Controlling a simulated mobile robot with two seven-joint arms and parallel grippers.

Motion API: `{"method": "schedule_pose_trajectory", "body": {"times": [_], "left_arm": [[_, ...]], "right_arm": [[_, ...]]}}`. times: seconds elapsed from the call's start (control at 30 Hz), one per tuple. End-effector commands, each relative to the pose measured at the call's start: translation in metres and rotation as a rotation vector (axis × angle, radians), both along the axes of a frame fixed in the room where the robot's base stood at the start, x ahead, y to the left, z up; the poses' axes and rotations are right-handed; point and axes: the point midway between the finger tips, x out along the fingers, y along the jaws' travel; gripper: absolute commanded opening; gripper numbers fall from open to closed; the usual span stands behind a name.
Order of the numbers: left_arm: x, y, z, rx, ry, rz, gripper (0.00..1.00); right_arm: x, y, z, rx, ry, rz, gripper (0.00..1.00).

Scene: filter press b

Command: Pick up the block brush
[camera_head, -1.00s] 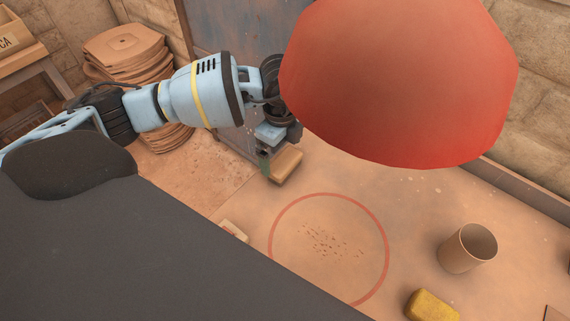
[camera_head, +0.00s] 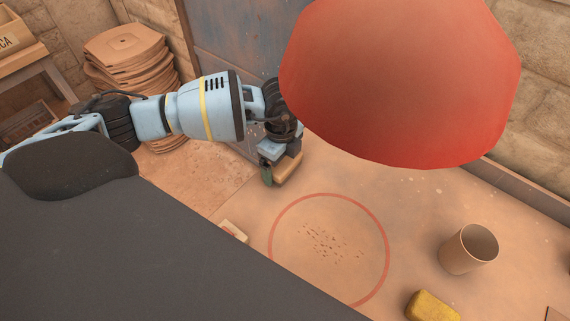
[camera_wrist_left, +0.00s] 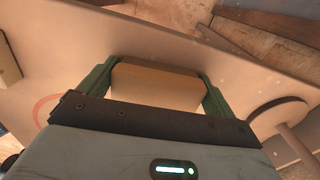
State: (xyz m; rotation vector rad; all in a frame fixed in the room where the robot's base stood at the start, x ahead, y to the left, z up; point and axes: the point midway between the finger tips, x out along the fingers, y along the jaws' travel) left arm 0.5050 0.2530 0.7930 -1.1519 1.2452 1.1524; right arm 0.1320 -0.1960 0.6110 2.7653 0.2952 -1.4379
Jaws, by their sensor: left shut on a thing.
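The block brush (camera_head: 290,171) is a tan wooden block at the back of the bench, in front of the blue-grey panel. My left gripper (camera_head: 278,173) comes down over it from above. In the left wrist view the brush (camera_wrist_left: 155,86) sits between the two green fingers, which are shut on it. Its underside is hidden, and I cannot tell whether it touches the bench. My right gripper is not in view.
A red ring (camera_head: 387,250) on the bench surrounds scattered dark crumbs (camera_head: 325,240). A tan cup (camera_head: 468,250) and a yellow sponge-like block (camera_head: 432,305) are at right. A large red dome (camera_head: 400,80) hides the back. Stacked plates (camera_head: 125,50) stand at left.

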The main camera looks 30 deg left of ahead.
Motion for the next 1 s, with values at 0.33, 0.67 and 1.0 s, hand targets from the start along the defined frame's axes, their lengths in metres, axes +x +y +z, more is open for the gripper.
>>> {"method": "schedule_pose_trajectory", "body": {"times": [0.33,0.67,1.0], "left_arm": [[0.001,0.0,0.007,-0.001,-0.002,0.0,0.66],[-0.015,-0.007,0.037,-0.001,0.0,-0.005,0.66],[-0.086,-0.039,0.044,-0.003,0.0,-0.005,0.66]], "right_arm": [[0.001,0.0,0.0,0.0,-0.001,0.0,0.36],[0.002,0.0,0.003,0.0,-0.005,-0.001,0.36],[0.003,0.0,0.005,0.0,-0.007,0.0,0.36]]}}
